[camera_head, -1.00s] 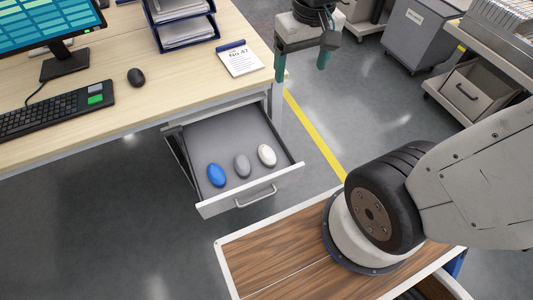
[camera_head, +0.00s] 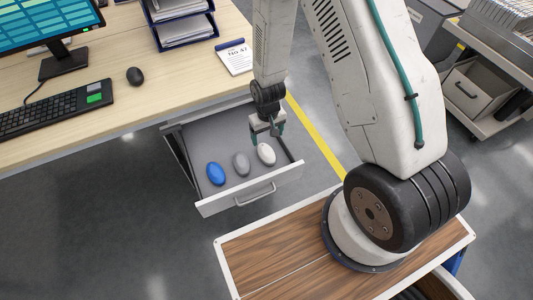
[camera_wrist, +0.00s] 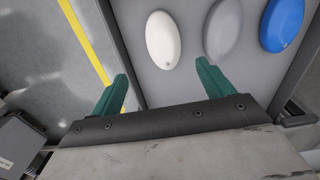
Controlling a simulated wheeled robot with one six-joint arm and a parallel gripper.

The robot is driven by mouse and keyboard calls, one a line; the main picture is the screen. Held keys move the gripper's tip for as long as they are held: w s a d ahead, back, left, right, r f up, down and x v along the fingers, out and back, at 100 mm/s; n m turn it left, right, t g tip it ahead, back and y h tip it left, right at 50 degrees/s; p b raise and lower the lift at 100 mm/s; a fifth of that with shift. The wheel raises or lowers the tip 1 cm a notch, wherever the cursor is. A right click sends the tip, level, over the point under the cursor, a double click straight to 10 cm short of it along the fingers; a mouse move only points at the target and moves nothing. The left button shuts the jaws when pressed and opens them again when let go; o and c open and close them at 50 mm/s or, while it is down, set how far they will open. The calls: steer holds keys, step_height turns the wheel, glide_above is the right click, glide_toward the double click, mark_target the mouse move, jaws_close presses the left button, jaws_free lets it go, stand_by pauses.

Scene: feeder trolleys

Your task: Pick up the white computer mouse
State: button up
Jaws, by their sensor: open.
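The white computer mouse (camera_head: 266,154) lies in the open drawer (camera_head: 228,205), at the right end of a row of mice. A grey mouse (camera_head: 241,164) is beside it and a blue mouse (camera_head: 216,173) is at the left. My gripper (camera_head: 266,135) is at the drawer, close behind the white mouse in the head view. In the wrist view the white mouse (camera_wrist: 163,39) lies ahead of my gripper (camera_wrist: 162,80), roughly between the lines of its two green fingers. The fingers are apart and nothing is between them.
The drawer's walls surround the mice closely at the right side. The desk (camera_head: 150,105) above holds a black mouse (camera_head: 135,76), a keyboard (camera_head: 50,108), a monitor and a paper tray (camera_head: 183,28). A trolley (camera_head: 483,110) stands at the far right.

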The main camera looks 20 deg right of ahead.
mark_target(266, 151)
step_height(266, 151, down, 3)
steer(key=shift+s+r, duration=0.1)
steer(key=f, duration=0.3)
steer(key=a+f, duration=0.1)
steer(key=f, duration=0.1)
steer(key=shift+s+f, duration=0.35)
steer(key=c, duration=1.1)
